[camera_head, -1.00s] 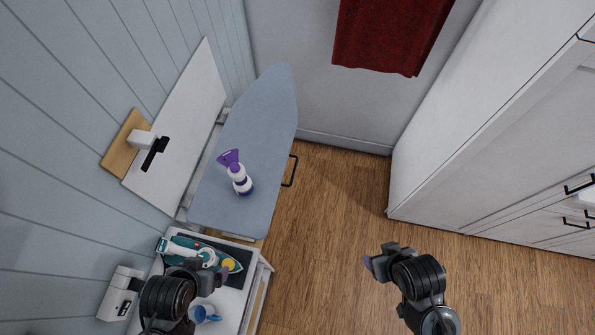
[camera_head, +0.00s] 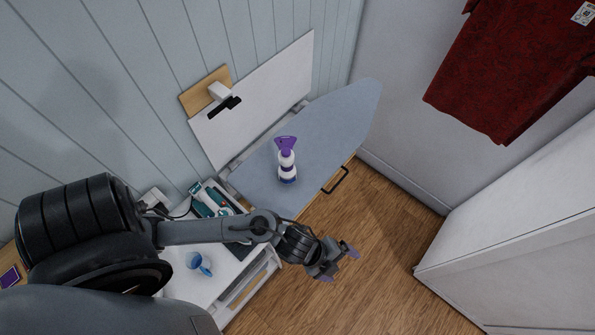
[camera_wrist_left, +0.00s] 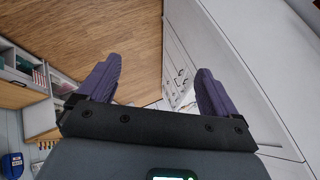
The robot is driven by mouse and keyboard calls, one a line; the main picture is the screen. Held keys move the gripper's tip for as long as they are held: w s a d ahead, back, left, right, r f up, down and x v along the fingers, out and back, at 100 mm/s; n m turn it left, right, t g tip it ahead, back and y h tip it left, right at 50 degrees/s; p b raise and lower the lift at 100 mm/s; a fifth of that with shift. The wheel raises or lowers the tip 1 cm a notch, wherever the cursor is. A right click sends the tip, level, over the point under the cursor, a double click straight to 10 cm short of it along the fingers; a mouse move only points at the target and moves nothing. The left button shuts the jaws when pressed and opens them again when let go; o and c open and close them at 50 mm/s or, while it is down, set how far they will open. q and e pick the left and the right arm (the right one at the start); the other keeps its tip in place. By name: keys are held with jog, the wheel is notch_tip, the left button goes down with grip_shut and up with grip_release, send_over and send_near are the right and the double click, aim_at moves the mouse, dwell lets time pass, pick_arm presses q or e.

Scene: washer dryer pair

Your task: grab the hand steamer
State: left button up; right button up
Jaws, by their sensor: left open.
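The hand steamer (camera_head: 287,162), white with a purple head, stands or lies on the blue-grey ironing board (camera_head: 330,120) in the head view. My left gripper (camera_head: 339,262) is open and empty. In the head view it appears over the wooden floor, below and to the right of the steamer, clear of the board. In the left wrist view its two purple fingers (camera_wrist_left: 157,75) are spread apart with nothing between them. The steamer does not show in the left wrist view. My right gripper is out of view.
A handle (camera_head: 336,181) sticks out beside the board. Red cloth (camera_head: 515,75) hangs at upper right. The floor (camera_head: 375,255) is clear.

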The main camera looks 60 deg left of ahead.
pick_arm(q)
notch_tip(320, 180, down, 4)
jog(key=f+m+g, duration=0.1)
jog(key=m+g, duration=0.1)
jog(key=m, duration=0.3)
notch_tip(320, 180, up, 7)
jog(key=m+g+y+b, duration=0.4)
jog(key=m+y, duration=0.1)
jog(key=m, duration=0.1)
send_over(286, 151)
jog(key=s, duration=0.1)
jog(key=shift+s+f, duration=0.15)
jog(key=shift+a+f+n, duration=0.15)
jog(key=shift+f+n, duration=0.15)
jog(key=shift+f, duration=0.05)
jog(key=shift+f+b, duration=1.05)
jog(key=shift+f, duration=0.95)
jog(key=shift+w+d+f+p, duration=0.1)
jog(key=shift+w+f+p, duration=0.1)
jog(key=shift+f, duration=0.45)
jog(key=shift+w+d+f+p, duration=0.1)
jog(key=shift+w+f+p, duration=0.05)
jog(key=shift+f, duration=0.5)
jog(key=shift+w+d+f+p, duration=0.1)
jog(key=shift+w+f+p, duration=0.1)
jog(key=shift+f, duration=0.45)
jog(key=shift+a+f, duration=0.1)
jog(key=shift+f, duration=0.55)
jog(key=shift+r, duration=0.1)
grip_shut()
